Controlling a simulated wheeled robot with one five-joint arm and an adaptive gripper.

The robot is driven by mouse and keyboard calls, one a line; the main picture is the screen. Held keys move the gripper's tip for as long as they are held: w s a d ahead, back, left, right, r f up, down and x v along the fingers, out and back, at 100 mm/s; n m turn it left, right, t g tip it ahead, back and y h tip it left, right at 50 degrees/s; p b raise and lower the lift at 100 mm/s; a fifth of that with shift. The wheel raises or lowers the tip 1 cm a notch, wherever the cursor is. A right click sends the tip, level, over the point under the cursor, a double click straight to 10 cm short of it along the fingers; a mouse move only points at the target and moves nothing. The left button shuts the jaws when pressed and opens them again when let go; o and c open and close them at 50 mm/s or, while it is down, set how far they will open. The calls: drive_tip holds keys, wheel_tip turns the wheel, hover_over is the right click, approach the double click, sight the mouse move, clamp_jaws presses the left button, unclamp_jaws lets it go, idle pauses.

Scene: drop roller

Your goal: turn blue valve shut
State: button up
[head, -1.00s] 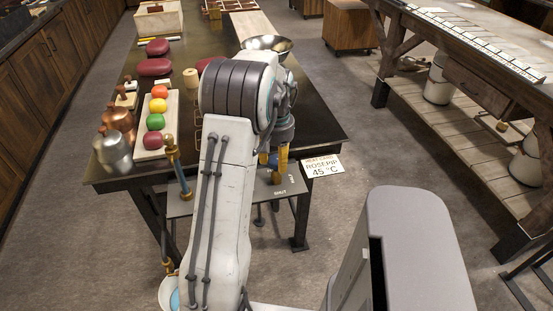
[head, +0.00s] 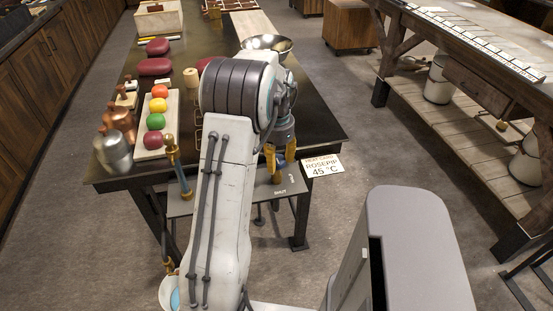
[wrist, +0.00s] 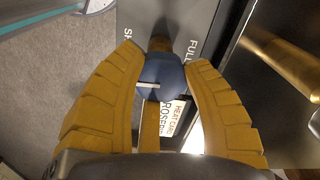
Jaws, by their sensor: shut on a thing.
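The blue valve (wrist: 165,76) is a rounded knob with a white mark on its face, on a dark grey panel (wrist: 171,18). In the wrist view it sits between the two yellow-orange fingers of my gripper (wrist: 163,66), which are shut on it. Lettering starting "SH" is at the panel's left and "FULL" at its right. In the head view my gripper (head: 280,165) points down at the grey panel (head: 235,198) at the table's near edge. There the valve is mostly hidden by the fingers.
A card reading "ROSEPIP 45 °C" (head: 322,166) is just right of my gripper. A brass-topped blue-grey pipe (head: 178,165) stands to the left. The dark table (head: 215,45) holds coloured balls, copper pots and a metal bowl (head: 267,46). Open floor lies to the right.

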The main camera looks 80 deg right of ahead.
sight(277, 159)
drive_tip(key=shift+a+f+m, duration=0.15)
drive_tip(key=shift+f+m, duration=0.05)
drive_tip(key=shift+m, duration=0.2)
drive_tip(key=o, duration=1.2)
drive_tip(key=shift+r, duration=0.15)
wheel_tip(277, 159, up, 12)
idle(1.0)
